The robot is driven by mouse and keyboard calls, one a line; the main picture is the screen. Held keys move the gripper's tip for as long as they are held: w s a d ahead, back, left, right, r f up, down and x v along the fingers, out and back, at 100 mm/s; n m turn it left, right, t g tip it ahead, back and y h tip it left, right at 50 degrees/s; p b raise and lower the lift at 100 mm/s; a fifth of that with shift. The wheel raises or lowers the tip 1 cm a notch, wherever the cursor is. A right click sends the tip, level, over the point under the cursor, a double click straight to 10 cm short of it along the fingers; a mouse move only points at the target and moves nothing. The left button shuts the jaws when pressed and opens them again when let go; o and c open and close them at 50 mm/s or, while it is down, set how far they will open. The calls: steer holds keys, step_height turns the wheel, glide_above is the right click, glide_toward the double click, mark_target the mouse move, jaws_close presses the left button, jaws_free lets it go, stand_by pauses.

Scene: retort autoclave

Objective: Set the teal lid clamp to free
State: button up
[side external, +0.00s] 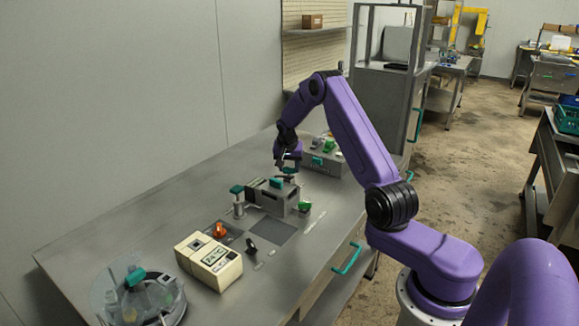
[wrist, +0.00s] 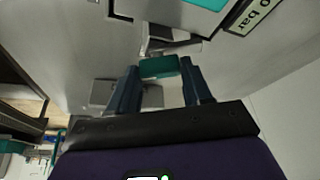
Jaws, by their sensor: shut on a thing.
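My gripper (side external: 287,168) is over the far end of the grey autoclave body (side external: 272,198) on the bench. In the wrist view my gripper (wrist: 160,68) has its two dark fingers on either side of a small teal block (wrist: 158,67), shut on it. This teal block looks like the lid clamp's handle; it sits on a grey metal bracket. In the side view a teal piece (side external: 289,170) shows just under my fingers. Another teal piece (side external: 277,183) lies on the grey body. The clamp's exact setting cannot be read.
A teal-topped post (side external: 237,189) and a green knob (side external: 305,206) flank the body. A beige display box (side external: 208,262), an orange knob (side external: 220,230) and a round glass vessel (side external: 150,298) stand nearer. A grey control box (side external: 325,160) is behind. A "0 bar" label (wrist: 257,15) shows.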

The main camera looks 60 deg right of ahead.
steer(key=m+g, duration=0.2)
steer(key=m, duration=0.3)
steer(key=shift+w+a+m, duration=0.1)
steer(key=shift+m, duration=0.2)
stand_by(0.4)
steer(key=o, duration=1.1)
steer(key=shift+c, duration=0.2)
steer(key=v, duration=1.7)
steer(key=shift+w+a, duration=0.25)
steer(key=shift+a, duration=0.15)
steer(key=shift+a, duration=0.1)
